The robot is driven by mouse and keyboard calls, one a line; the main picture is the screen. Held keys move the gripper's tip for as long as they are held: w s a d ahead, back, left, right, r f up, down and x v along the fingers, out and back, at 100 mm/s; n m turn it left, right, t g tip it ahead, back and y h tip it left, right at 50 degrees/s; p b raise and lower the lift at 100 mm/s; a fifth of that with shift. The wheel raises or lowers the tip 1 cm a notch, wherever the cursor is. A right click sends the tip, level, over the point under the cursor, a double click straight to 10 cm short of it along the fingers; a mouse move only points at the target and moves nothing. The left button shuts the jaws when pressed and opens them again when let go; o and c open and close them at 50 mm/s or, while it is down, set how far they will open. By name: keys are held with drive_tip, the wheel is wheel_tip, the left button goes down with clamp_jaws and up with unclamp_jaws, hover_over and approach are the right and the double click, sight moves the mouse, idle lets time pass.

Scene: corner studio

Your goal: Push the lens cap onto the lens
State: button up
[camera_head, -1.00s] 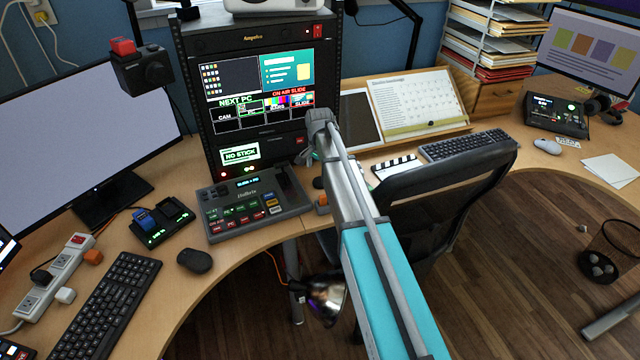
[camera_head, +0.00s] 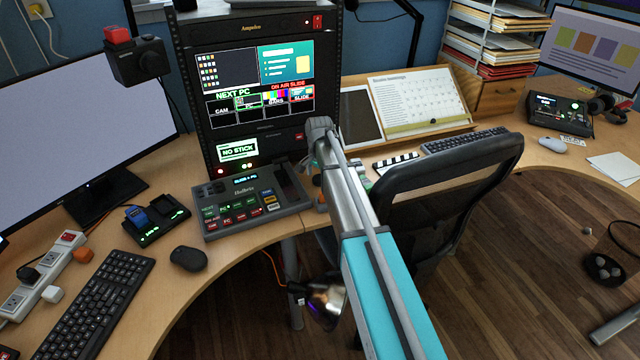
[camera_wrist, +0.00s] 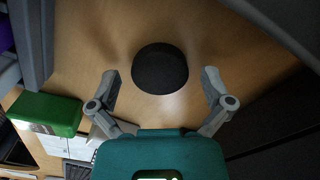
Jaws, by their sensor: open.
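My gripper (camera_wrist: 161,75) is open, with one finger on each side of this object and gaps on both sides. In the head view my gripper is hidden behind my arm.
A control panel (camera_head: 250,203), a battery charger (camera_head: 157,219), a mouse (camera_head: 188,259) and a keyboard (camera_head: 98,306) lie on the curved desk. A monitor rack (camera_head: 262,90) stands behind. A black chair (camera_head: 440,195) is right of my arm. A green block (camera_wrist: 45,113) shows in the wrist view.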

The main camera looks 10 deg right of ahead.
idle(0.5)
drive_tip(key=c, duration=0.7)
